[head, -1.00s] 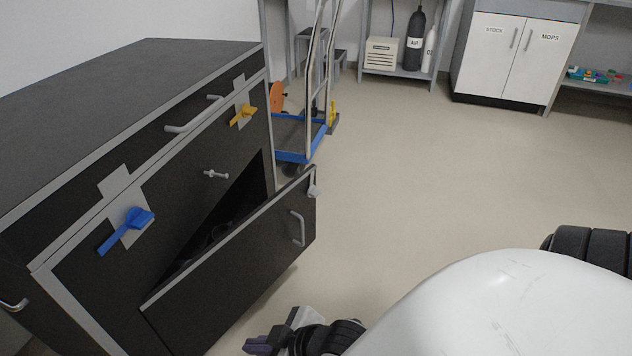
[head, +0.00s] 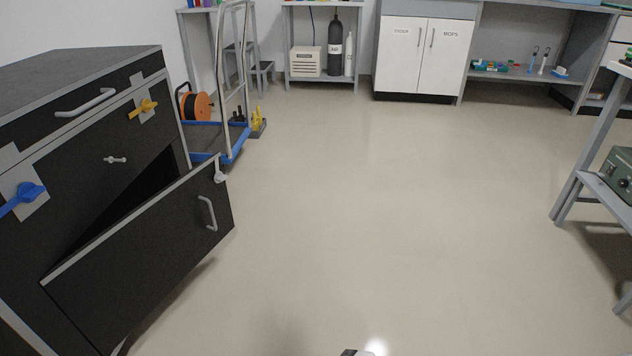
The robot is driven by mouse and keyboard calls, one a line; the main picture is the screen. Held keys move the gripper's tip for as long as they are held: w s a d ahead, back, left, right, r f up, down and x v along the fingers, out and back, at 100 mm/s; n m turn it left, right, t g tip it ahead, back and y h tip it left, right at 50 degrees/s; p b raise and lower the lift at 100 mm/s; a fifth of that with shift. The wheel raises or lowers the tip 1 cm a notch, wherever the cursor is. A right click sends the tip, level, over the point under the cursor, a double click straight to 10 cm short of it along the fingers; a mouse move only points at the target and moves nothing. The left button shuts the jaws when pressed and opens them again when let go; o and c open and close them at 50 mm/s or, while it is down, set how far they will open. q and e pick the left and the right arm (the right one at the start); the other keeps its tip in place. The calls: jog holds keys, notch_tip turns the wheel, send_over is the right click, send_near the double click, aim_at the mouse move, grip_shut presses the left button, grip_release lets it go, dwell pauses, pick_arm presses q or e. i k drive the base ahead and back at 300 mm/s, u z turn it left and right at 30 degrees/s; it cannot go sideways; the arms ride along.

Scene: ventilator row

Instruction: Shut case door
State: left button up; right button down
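The black case (head: 72,121) with grey edging stands at the left in the head view. Its door (head: 150,262) hangs ajar at the lower front, swung out toward the right, with a dark gap behind it. The door has a grey handle (head: 207,213) and a small catch (head: 219,170) at its top free corner. A blue latch (head: 22,198) and a yellow latch (head: 143,108) sit on the case front, with a small grey knob (head: 115,160) between them. Neither gripper can be made out; only a small piece of my body shows at the bottom edge.
A blue trolley (head: 206,142) stands behind the case, near an orange reel (head: 194,106). White cabinets (head: 418,53) stand at the back. A grey bench (head: 590,150) is at the right. The middle floor (head: 400,200) is clear.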

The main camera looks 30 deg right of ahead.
aim_at(109, 284)
jog(key=z, duration=0.1)
jog(key=k, duration=0.45)
jog(key=z, duration=1.15)
jog(key=i, duration=1.15)
jog(key=u, duration=1.55)
jog(key=i, duration=1)
jog(key=u, duration=0.3)
